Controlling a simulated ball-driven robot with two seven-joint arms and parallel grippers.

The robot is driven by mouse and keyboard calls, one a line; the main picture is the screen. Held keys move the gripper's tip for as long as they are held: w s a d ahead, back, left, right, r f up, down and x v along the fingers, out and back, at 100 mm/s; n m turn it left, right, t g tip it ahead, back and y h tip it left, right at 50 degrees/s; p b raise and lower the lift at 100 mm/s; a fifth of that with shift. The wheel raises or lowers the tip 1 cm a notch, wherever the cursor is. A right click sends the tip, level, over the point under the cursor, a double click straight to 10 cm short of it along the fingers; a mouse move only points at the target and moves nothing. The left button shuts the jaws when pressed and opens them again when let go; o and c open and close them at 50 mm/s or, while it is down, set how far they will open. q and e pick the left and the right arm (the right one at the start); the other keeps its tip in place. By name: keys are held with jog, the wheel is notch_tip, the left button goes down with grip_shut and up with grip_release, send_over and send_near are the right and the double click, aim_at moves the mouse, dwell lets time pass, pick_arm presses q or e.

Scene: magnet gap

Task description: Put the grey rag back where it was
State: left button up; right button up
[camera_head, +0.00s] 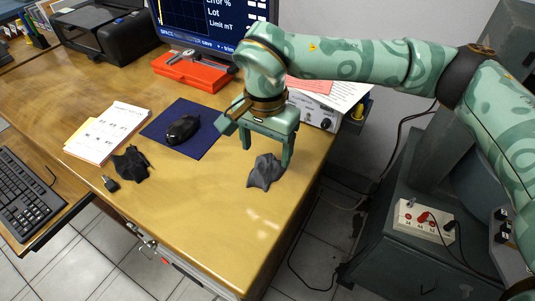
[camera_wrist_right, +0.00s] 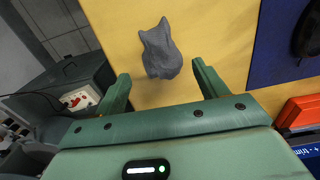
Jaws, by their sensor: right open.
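The grey rag (camera_head: 264,172) lies crumpled on the wooden desk near its right edge. In the right wrist view the grey rag (camera_wrist_right: 160,48) sits just ahead of the fingertips, its near end between them in the picture. My right gripper (camera_head: 267,156) is open and empty, fingers pointing down at the rag; its fingertips also show in the right wrist view (camera_wrist_right: 160,74). I cannot tell whether they touch the rag. My left gripper is not in view.
A darker crumpled cloth (camera_head: 131,163) lies at left beside a small black object (camera_head: 110,184). A blue mat (camera_head: 153,132) holds a mouse (camera_head: 183,130). A red case (camera_head: 190,72) and a white box (camera_head: 316,112) stand behind. The desk's front middle (camera_head: 205,205) is clear.

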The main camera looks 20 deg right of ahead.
aim_at(266, 162)
pick_arm(q)
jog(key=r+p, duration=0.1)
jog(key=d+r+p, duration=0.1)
jog(key=p, duration=0.1)
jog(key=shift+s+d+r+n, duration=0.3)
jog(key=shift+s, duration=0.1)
pick_arm(e)
notch_tip(266, 162, up, 8)
